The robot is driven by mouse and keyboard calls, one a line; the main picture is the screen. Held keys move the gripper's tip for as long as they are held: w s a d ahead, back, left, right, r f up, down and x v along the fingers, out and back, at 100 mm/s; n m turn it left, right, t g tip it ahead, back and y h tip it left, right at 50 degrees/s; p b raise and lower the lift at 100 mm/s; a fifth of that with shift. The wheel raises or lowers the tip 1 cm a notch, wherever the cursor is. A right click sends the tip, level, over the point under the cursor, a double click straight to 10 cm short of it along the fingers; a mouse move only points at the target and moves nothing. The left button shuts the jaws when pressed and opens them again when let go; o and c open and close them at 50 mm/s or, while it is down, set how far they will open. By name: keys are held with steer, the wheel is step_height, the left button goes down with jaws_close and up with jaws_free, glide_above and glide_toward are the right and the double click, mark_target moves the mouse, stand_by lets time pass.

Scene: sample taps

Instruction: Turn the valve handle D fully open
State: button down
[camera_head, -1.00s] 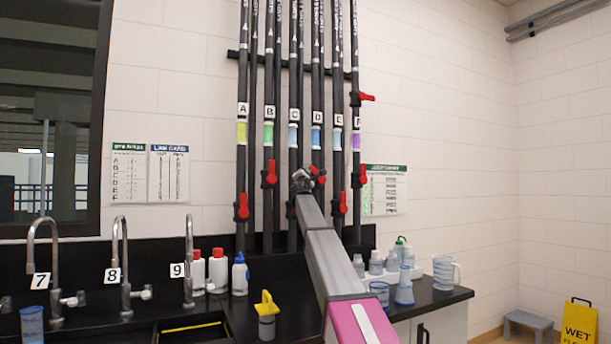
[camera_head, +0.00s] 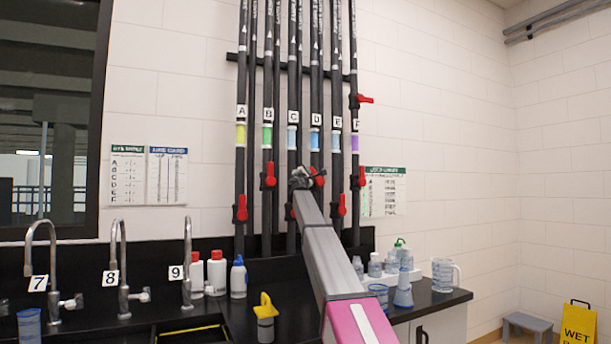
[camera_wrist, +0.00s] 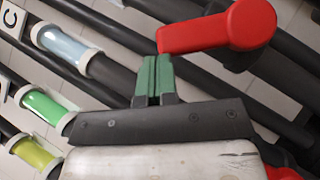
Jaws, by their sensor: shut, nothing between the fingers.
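The red valve handle of D (camera_head: 319,178) is on the pipe below label D (camera_head: 316,114), partly hidden behind my gripper (camera_head: 300,179). It looks tilted rather than in line with the pipe. In the wrist view a red handle (camera_wrist: 215,28) lies across the pipes, its free end at my green fingertips (camera_wrist: 156,62). My fingers are shut with nothing between them. Their tips are against or very close to the handle's end; I cannot tell if they touch.
Neighbouring pipes carry red handles, including those of A (camera_head: 240,208), B (camera_head: 268,176) and E (camera_head: 341,205). The black counter (camera_head: 290,315) below holds bottles (camera_head: 217,272), a yellow-topped container (camera_head: 265,318) and beakers (camera_head: 443,274).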

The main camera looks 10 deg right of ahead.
steer(key=shift+w+d+r+m+g, duration=0.25)
steer(key=shift+d+r+m+g, duration=0.5)
steer(key=shift+m, duration=0.25)
steer(key=shift+w+d+r+m+g, duration=0.25)
steer(key=shift+d+r+m+g, duration=0.5)
steer(key=shift+m, duration=0.25)
steer(key=shift+w+d+r+m+g, duration=0.25)
steer(key=shift+d+r+m+g, duration=0.5)
steer(key=shift+m, duration=0.25)
steer(key=shift+f, duration=0.1)
